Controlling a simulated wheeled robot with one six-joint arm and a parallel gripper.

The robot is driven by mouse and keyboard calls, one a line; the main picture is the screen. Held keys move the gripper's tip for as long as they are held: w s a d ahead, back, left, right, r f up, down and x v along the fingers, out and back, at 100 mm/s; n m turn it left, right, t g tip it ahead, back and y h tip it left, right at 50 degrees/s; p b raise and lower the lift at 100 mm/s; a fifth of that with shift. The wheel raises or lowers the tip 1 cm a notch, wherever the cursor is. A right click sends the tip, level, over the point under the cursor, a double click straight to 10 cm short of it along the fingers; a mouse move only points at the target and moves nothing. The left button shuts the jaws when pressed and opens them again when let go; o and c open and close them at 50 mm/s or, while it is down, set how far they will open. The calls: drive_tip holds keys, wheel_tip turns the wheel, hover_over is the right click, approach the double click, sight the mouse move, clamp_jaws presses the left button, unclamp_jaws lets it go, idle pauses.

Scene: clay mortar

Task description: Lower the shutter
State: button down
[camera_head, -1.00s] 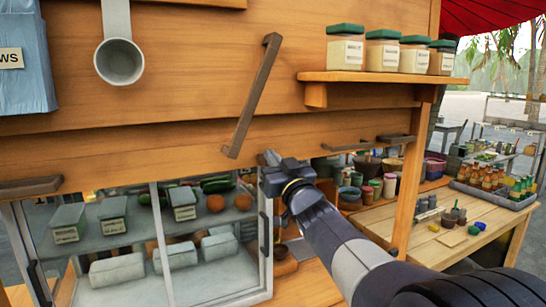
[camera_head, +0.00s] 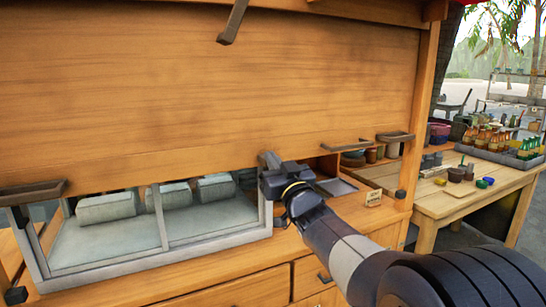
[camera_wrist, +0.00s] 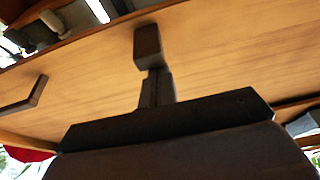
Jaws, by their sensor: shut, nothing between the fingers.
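The shutter (camera_head: 200,105) is a broad wooden panel in front of the stall. In the head view its lower edge hangs partway over the glass display case (camera_head: 110,238), hiding the case's upper part. A gap remains between that edge and the counter. My gripper (camera_head: 267,160) is at the shutter's lower edge, right of the case. In the wrist view my gripper (camera_wrist: 148,45) is shut and empty, with the shutter's wood (camera_wrist: 220,50) behind it. Whether it touches the shutter I cannot tell. Dark handles are at the left (camera_head: 30,192) and right (camera_head: 347,146) of the lower edge.
A wooden counter with drawers (camera_head: 235,290) is below the case. A small tray (camera_head: 336,187) and a label card (camera_head: 373,198) lie on it. A side table (camera_head: 450,200) with pots and bottles stands at the right. A dark bar (camera_head: 233,22) shows at the top.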

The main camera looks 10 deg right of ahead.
wheel_tip(320, 180, down, 28)
drive_tip(key=b, duration=2.1)
wheel_tip(320, 180, up, 5)
drive_tip(key=p, duration=0.3)
drive_tip(key=v, duration=1)
drive_tip(key=shift+p, duration=0.35)
drive_tip(key=w+a+b, duration=0.3)
drive_tip(key=w, duration=0.6)
drive_tip(key=shift+f, duration=0.25)
drive_tip(key=shift+r, duration=0.1)
